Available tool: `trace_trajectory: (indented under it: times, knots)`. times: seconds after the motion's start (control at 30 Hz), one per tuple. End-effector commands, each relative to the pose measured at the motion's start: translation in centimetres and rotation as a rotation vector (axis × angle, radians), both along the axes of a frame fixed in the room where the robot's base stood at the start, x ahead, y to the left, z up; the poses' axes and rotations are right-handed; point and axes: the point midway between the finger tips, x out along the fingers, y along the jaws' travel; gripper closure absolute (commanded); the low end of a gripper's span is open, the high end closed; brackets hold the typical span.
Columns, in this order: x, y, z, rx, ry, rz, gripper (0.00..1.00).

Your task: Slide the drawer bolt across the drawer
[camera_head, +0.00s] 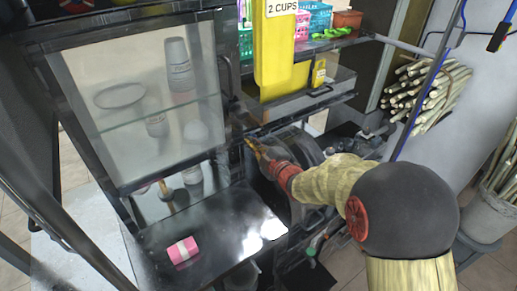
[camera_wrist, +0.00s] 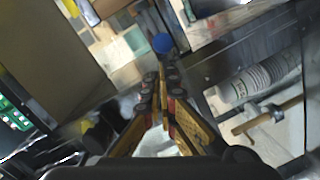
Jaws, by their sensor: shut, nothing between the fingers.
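My gripper (camera_head: 250,141) is shut and empty, its fingertips beside the right edge of the glass cabinet, below and left of the drawer. The drawer (camera_head: 338,92) is a dark metal front with a bar handle, under the yellow container. I cannot clearly make out the drawer bolt in the head view. In the wrist view my gripper's fingers (camera_wrist: 160,88) point up the picture toward a round blue knob (camera_wrist: 162,43). I cannot tell whether the knob belongs to the bolt, or whether the fingertips touch anything.
The glass cabinet (camera_head: 150,105) with stacked cups (camera_head: 179,68) stands left. A dark metal counter (camera_head: 215,222) with a pink packet (camera_head: 183,250) lies below it. A yellow container (camera_head: 275,45) rises above the drawer. Sugarcane bundles (camera_head: 428,92) are at right.

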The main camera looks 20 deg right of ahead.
Motion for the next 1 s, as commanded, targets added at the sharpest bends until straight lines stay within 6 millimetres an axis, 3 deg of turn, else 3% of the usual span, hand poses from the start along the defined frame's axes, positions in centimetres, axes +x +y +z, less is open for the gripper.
trace_trajectory:
  times: [0.2, 0.6, 0.9, 1.0]
  knots:
    - [1.9, 0.5, -0.2, 0.000, 0.000, 0.000, 1.00]
    - [2.1, 0.5, -0.2, 0.000, 0.000, -0.001, 1.00]
    - [3.3, -3.1, -0.4, 0.000, 0.000, -0.003, 1.00]
    - [3.3, -3.4, -0.4, -0.001, 0.002, -0.001, 1.00]
